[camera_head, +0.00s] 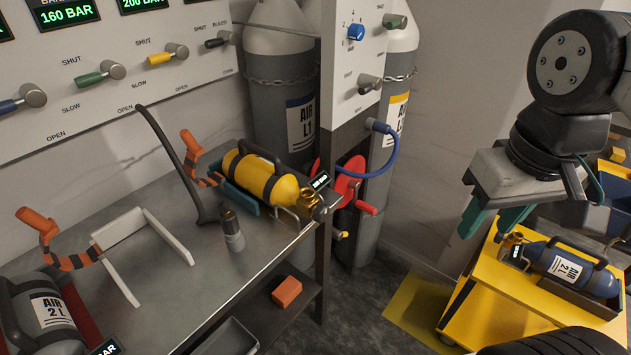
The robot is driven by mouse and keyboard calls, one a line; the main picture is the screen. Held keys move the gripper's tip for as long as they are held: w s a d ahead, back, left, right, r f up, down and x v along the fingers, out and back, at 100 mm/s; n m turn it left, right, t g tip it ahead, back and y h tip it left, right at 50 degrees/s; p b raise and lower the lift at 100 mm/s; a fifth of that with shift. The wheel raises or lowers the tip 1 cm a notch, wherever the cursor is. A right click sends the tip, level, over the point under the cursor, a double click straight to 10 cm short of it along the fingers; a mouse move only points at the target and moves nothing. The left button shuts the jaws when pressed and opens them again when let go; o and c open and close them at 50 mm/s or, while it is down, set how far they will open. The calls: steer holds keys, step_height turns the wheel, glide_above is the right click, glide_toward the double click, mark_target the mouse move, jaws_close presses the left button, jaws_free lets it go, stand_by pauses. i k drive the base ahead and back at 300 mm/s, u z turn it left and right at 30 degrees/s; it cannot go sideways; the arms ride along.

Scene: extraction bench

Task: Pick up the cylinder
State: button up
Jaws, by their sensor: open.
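Several small cylinders show. A yellow cylinder (262,178) with a black handle and brass valve lies on the metal bench, in a teal cradle. A blue cylinder (562,266) with an "AIR 2 L" label and brass valve lies on the yellow cart (487,290) at right. A grey cylinder (38,312), also labelled "AIR 2 L", lies at the bench's lower left, cut off by the picture's edge. My gripper (492,219), with teal fingers, is open and empty. It shows in front of the cart, just left of and above the blue cylinder's valve; their exact gap cannot be told.
Tall "AIR" tanks (281,100) stand chained behind the bench (200,262). A valve panel (120,62) is on the left wall. Floor shows between bench and cart.

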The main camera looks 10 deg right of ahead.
mark_target(278, 187)
steer(key=u, duration=0.55)
steer(key=k, duration=1.3)
steer(key=z, duration=0.05)
steer(key=i, duration=0.55)
steer(key=z, duration=0.7)
steer(key=i, duration=0.75)
steer(key=u, duration=0.85)
steer(key=i, duration=0.6)
steer(key=u, duration=0.7)
